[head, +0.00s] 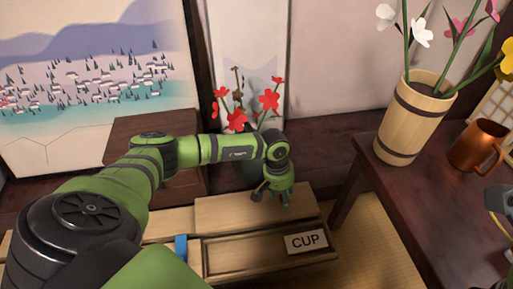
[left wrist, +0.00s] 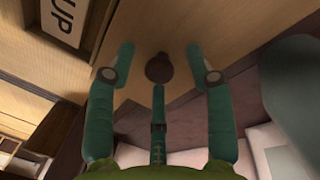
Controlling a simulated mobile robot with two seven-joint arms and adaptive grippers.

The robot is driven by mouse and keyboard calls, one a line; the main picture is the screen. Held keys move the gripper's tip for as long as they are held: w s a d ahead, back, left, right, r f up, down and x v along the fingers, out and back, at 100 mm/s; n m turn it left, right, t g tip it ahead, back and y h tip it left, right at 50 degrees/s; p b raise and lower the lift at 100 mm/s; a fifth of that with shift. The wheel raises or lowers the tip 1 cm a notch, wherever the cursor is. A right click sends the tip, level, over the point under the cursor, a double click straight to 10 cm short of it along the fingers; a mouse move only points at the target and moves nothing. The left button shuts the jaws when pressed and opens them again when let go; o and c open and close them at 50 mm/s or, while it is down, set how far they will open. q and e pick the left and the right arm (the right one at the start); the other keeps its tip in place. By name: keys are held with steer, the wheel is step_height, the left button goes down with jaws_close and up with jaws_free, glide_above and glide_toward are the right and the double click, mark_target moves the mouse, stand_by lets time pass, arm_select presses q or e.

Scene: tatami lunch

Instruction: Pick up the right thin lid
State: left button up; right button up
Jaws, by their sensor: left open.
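The right thin lid (head: 230,211) is a pale wooden panel on the right part of the low wooden box. In the left wrist view the lid (left wrist: 228,30) fills the upper middle, with a round dark knob (left wrist: 159,68) on it. My left gripper (head: 274,199) hangs over the lid's right part, pointing down. The gap in height between fingertips and lid is hard to judge. I cannot identify my right gripper in either view.
A "CUP" sign (head: 305,242) is at the box's right front. Red flowers (head: 266,98) stand close behind the gripper. At right, a dark table (head: 410,195) holds a wooden flower bucket (head: 412,118) and a copper mug (head: 476,147). A grey part shows at the right edge.

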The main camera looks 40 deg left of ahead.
arm_select(q)
jaws_close()
steer(key=shift+r, duration=0.1)
